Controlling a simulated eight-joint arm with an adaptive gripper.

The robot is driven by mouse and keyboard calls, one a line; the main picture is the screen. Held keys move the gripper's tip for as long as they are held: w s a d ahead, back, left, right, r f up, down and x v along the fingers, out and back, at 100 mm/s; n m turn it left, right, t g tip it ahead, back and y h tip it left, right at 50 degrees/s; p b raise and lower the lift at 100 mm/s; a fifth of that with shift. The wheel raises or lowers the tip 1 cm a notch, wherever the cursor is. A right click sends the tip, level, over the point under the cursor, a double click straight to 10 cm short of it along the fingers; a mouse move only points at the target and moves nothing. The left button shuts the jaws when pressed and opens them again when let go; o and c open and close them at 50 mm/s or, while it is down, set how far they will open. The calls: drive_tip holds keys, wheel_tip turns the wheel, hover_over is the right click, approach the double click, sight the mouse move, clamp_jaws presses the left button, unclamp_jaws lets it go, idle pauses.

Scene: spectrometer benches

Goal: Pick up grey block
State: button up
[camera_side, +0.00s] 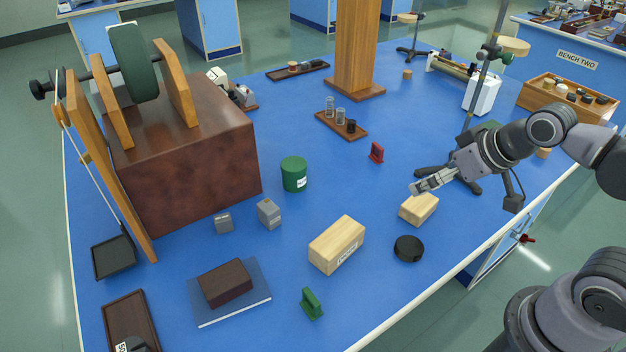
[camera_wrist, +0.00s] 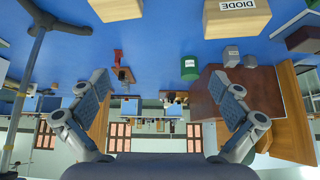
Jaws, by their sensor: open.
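Two grey blocks stand on the blue bench top in the side view. The taller one (camera_side: 268,213) has a small label, and the smaller one (camera_side: 223,221) is just left of it. In the wrist view, which looks upside down, the taller block (camera_wrist: 231,56) and the smaller block (camera_wrist: 250,61) appear right of centre, far off. My gripper (camera_side: 416,188) is at the right, above the bench near a pale wooden block, well away from both grey blocks. In the wrist view its fingers (camera_wrist: 161,90) are spread wide with nothing between them.
A green cylinder (camera_side: 294,174) stands behind the grey blocks. A labelled wooden block (camera_side: 337,245), a pale wooden block (camera_side: 419,208) and a black disc (camera_side: 408,249) lie between them and my gripper. A large brown box (camera_side: 190,160) rises at left. A dark brick (camera_side: 226,283) lies in front.

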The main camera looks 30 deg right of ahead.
drive_tip(key=c, duration=1)
drive_tip(key=shift+c, duration=0.2)
drive_tip(key=w+a+r+m+g+y, duration=0.1)
drive_tip(key=w+a+r+m, duration=0.15)
drive_tip(key=w, duration=0.25)
drive_tip(key=w+a+r+m+y, duration=0.1)
drive_tip(key=w+a+r+m, duration=0.1)
drive_tip(key=w+a+m, duration=0.15)
drive_tip(key=m+g+y, duration=0.2)
drive_tip(key=m+g, duration=0.3)
drive_tip(key=m, duration=0.9)
hover_over(221, 218)
drive_tip(key=s+d, duration=0.1)
drive_tip(key=d, duration=0.3)
wheel_tip(221, 218, down, 12)
drive_tip(key=shift+m, duration=0.3)
drive_tip(key=shift+a+x, duration=0.15)
drive_tip(key=shift+x, duration=2.6)
drive_tip(key=shift+a+x, duration=0.1)
drive_tip(key=shift+x, duration=2.65)
